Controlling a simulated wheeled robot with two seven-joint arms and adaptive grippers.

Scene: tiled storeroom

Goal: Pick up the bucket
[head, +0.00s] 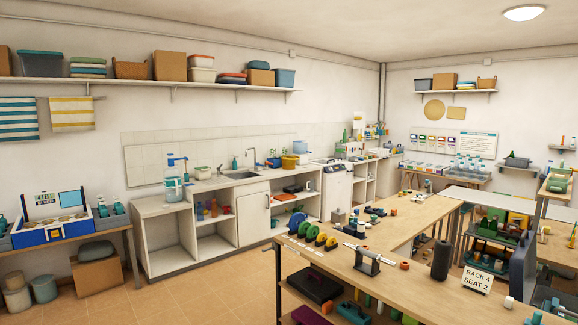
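No object is clearly recognisable as a bucket. Two round containers, one brown (17,299) and one grey (43,288), stand on the floor at the lower left; I cannot tell whether either is a bucket. A blue-grey bin (285,79) sits at the right end of the left wall shelf. Neither of my grippers is in view.
A long wooden workbench (330,258) with spools and tools fills the right foreground. A white counter (150,208) with a sink runs along the wall. A side table (70,237) stands at left. Tiled floor (200,290) is clear between them.

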